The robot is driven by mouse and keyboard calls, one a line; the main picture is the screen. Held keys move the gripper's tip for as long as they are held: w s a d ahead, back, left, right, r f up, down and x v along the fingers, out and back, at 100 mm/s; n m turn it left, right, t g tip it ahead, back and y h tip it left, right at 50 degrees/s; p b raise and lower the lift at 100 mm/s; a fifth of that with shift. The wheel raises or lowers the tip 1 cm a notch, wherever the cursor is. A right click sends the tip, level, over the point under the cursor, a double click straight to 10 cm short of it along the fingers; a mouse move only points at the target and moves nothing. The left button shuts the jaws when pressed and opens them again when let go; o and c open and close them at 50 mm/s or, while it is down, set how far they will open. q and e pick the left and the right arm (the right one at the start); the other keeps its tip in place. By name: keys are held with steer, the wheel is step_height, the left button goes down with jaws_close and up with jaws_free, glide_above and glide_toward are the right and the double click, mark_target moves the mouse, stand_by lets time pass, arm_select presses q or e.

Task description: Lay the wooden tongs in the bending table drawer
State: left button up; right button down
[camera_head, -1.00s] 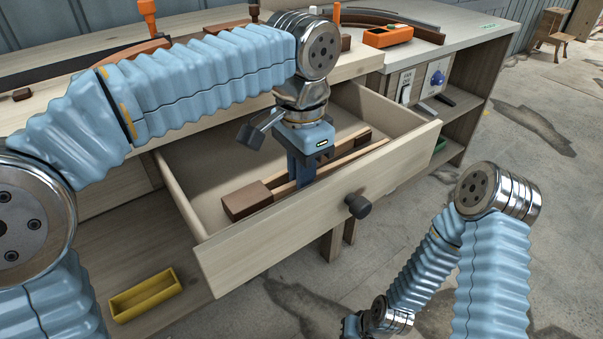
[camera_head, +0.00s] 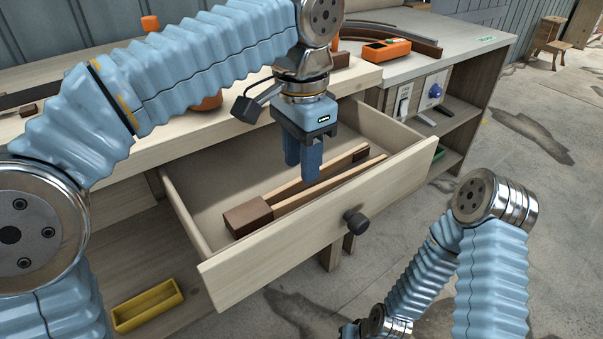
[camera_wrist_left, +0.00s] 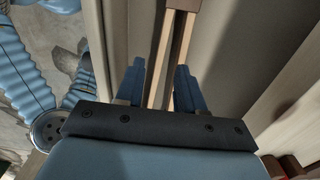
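The wooden tongs (camera_head: 248,217), with a dark brown end block and two lighter arms with dark tips, lie on the floor of the open bending table drawer (camera_head: 265,262), roughly along its front panel. My left gripper (camera_head: 302,170) points down above the arms of the tongs, empty. In the left wrist view its two blue fingers (camera_wrist_left: 160,82) are spread, with the tongs (camera_wrist_left: 180,30) running between and beyond them. The fingers hide part of the tongs' far arm in the head view. My right arm is at the lower right; its gripper does not show.
The drawer's dark knob (camera_head: 355,222) sticks out in front. A yellow tray (camera_head: 147,306) lies on the lower shelf at left. The bench top (camera_head: 358,82) overhangs the drawer's rear, with an orange box (camera_head: 386,49) at the back right.

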arm_select(q)
step_height(320, 180, up, 5)
steer(key=shift+r+p, duration=0.15)
steer(key=shift+p, duration=0.55)
stand_by(0.8)
